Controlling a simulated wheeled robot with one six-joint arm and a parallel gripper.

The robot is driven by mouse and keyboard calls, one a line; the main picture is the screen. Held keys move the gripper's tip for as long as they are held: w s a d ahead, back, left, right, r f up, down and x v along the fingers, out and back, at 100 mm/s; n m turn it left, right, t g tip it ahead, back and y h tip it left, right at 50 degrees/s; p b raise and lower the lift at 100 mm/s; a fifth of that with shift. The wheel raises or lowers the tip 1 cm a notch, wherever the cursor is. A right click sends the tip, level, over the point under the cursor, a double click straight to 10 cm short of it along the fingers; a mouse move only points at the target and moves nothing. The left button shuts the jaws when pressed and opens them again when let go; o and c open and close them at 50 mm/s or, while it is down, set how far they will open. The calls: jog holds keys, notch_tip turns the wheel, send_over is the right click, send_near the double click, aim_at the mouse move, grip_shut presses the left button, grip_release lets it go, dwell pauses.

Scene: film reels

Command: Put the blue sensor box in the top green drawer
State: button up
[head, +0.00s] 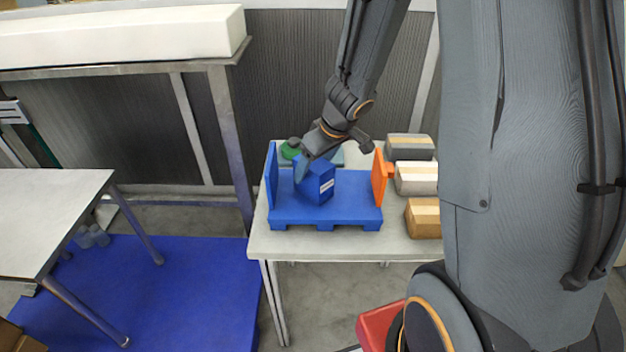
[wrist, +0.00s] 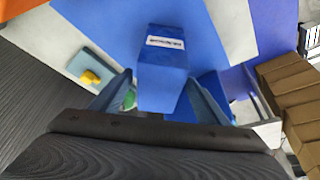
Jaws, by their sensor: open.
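The blue sensor box (head: 318,181), with a white label on its side, sits on a blue pallet-like tray (head: 330,215) on the white table. My gripper (head: 308,167) reaches down to the box from above and behind. In the wrist view the box (wrist: 163,78) lies between the two fingers of my gripper (wrist: 160,88). The fingers are open, one on each side of the box. I cannot tell whether either touches it. No green drawer can be made out in either view.
An upright blue panel (head: 271,185) and an orange piece (head: 379,178) flank the box. A green round object (head: 290,149) stands behind it. Several cartons (head: 416,178) line the table's right side. A yellow piece on a teal plate (wrist: 90,77) shows in the wrist view.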

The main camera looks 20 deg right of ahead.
jog(key=b+x, duration=0.2)
jog(key=x, duration=0.2)
jog(key=shift+w+f, duration=0.1)
jog(key=shift+w, duration=0.05)
jog(key=shift+f, duration=0.2)
dwell(0.5)
jog(key=c, duration=1.2)
jog(key=shift+c, duration=1)
jog(key=shift+r, duration=0.1)
